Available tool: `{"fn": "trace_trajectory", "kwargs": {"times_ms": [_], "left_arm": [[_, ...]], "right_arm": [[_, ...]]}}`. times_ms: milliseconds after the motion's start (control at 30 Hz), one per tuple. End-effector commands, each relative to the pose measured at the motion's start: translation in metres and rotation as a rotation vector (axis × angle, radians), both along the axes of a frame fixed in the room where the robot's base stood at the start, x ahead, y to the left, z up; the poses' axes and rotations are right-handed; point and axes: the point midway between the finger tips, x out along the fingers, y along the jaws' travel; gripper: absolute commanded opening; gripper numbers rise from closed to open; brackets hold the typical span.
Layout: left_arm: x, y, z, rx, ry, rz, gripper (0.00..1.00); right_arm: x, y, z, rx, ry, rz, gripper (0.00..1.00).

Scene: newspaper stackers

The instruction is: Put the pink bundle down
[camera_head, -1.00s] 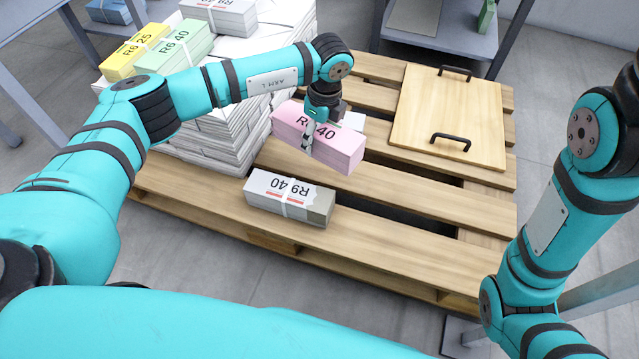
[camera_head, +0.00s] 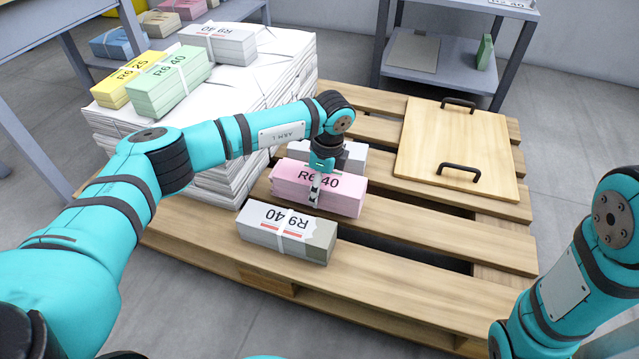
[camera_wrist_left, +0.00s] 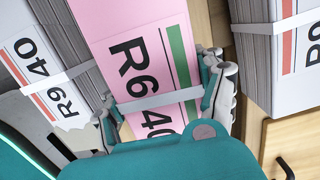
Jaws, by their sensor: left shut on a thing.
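The pink bundle (camera_head: 346,202), printed R6 40 with a white band, is level over the pallet (camera_head: 440,212). My left gripper (camera_head: 315,188) is shut on it from above. In the left wrist view, the fingers (camera_wrist_left: 163,108) straddle the pink bundle (camera_wrist_left: 125,30) at its band. A white R9 40 bundle (camera_head: 275,222) lies in front of it. Another white bundle (camera_head: 352,158) lies behind, partly hidden by my gripper. The pink bundle sits between these two. I cannot tell whether its underside touches the slats. My right gripper is out of view.
A wrapped paper stack (camera_head: 215,182) stands left, with a yellow (camera_head: 127,84), a green (camera_head: 170,84) and a white bundle (camera_head: 228,47) on top. A wooden board with black handles (camera_head: 455,135) lies right. The pallet's front right slats are bare.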

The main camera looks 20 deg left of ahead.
Motion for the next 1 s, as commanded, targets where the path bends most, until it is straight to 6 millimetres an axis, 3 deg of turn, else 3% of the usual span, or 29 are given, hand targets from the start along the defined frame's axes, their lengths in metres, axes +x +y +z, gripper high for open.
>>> {"fn": "trace_trajectory", "kwargs": {"times_ms": [167, 567, 600, 800, 1000], "left_arm": [[0.001, 0.0, -0.026, 0.0, -0.001, 0.0, 0.1], [0.0, 0.0, -0.028, 0.0, -0.001, 0.0, 0.1], [-0.001, 0.0, -0.03, 0.001, 0.003, 0.0, 0.71], [-0.001, 0.0, -0.03, 0.001, 0.002, -0.001, 0.95], [-0.001, 0.0, -0.03, 0.001, 0.002, 0.0, 0.95]], "right_arm": [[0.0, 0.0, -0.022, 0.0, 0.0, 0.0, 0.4], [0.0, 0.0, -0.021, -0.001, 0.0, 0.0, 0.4], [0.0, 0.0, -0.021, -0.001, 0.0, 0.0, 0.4], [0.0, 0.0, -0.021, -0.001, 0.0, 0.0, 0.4], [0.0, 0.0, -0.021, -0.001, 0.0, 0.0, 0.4]]}}
